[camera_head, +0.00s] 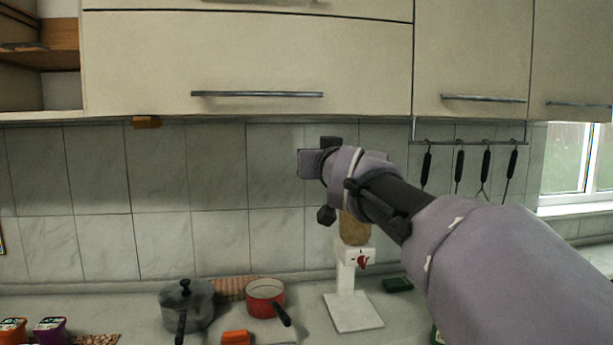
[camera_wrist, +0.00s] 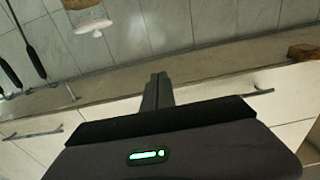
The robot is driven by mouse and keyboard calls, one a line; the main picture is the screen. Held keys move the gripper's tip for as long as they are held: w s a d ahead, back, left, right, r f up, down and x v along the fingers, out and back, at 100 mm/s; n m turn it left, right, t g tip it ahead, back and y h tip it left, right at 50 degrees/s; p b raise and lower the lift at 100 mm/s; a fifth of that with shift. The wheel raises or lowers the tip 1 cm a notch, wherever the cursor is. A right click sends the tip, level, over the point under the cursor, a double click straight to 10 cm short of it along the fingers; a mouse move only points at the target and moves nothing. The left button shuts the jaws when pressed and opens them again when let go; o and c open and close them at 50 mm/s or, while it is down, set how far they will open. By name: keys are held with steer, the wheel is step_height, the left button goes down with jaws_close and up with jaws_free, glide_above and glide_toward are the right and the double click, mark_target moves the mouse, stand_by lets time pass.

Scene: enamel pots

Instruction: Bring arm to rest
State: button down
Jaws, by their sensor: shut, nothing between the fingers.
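My arm reaches from the lower right of the head view up toward the tiled wall, below the upper cabinets. Its end (camera_head: 318,164) is raised above the counter, in front of the wall and cabinet bottom; the fingertips cannot be made out there. In the wrist view my gripper (camera_wrist: 158,77) shows its two fingers together, with nothing between them. A dark grey lidded pot (camera_head: 187,305) and a red pot (camera_head: 265,297) with a dark handle stand on the counter, below and left of the gripper, apart from it.
A white stand with a brown cylinder (camera_head: 355,230) stands behind and below the arm, partly hidden. Upper cabinets (camera_head: 250,60) hang close above. Dark-handled utensils (camera_head: 459,165) hang at right. An orange block (camera_head: 236,337) and small tubs (camera_head: 49,329) lie on the counter's front left.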

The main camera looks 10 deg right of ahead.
steer(key=s+a+f+m+g+y, duration=0.1)
steer(key=s+f+g, duration=0.5)
steer(key=s+f, duration=1.2)
steer(key=s+a+f+m+g+y, duration=0.1)
steer(key=s+a+f+m+g, duration=0.2)
steer(key=s+f, duration=1.6)
steer(key=s+a+g, duration=0.2)
steer(key=g, duration=0.1)
steer(key=shift+y, duration=0.3)
steer(key=shift+r, duration=0.1)
